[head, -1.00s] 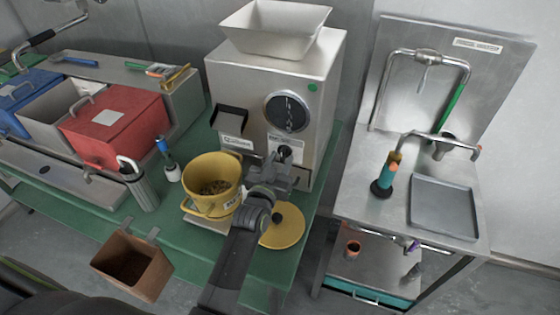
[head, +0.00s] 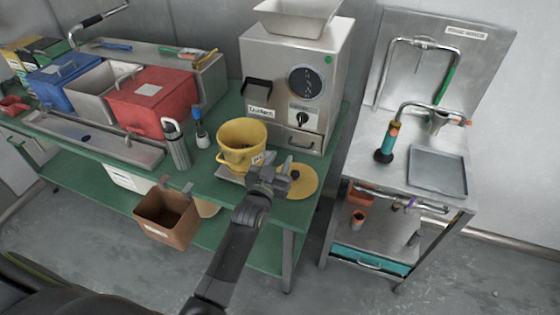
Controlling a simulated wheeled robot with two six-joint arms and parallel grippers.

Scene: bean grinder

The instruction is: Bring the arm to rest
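My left gripper (head: 284,176) is at the end of my dark arm, which comes up from the bottom of the head view. My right gripper is not in view.
The green table (head: 201,182) carries a red bin (head: 150,104), a blue bin (head: 64,82) and a metal canister (head: 177,148). A brown box (head: 166,216) hangs at its front edge. A steel sink stand (head: 361,164) is at the right. Floor shows between and before them.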

